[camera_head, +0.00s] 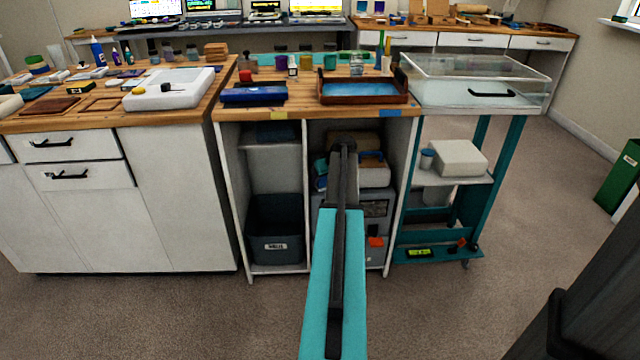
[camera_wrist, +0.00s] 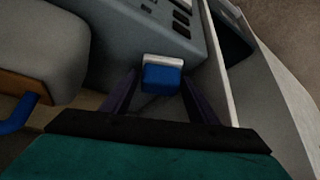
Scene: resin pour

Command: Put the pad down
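The pad (camera_wrist: 162,76) is a small block with a blue face and a pale grey-white edge. In the wrist view it sits between the two dark fingertips of my gripper (camera_wrist: 161,84), which appear to touch its two sides. Below and around it are shadow and a grey case, and I cannot tell whether the pad touches any surface. In the head view my arm reaches into the right opening of the middle cabinet; the arm hides the fingertips and the pad there.
The grey case (camera_wrist: 112,45) and a rounded grey item (camera_wrist: 38,50) crowd the opening. A white cabinet wall (camera_wrist: 221,55) stands close at right. Above are the wooden worktop (camera_head: 300,108), a blue-bottomed tray (camera_head: 362,90) and a clear-sided box (camera_head: 475,85). The floor in front is clear.

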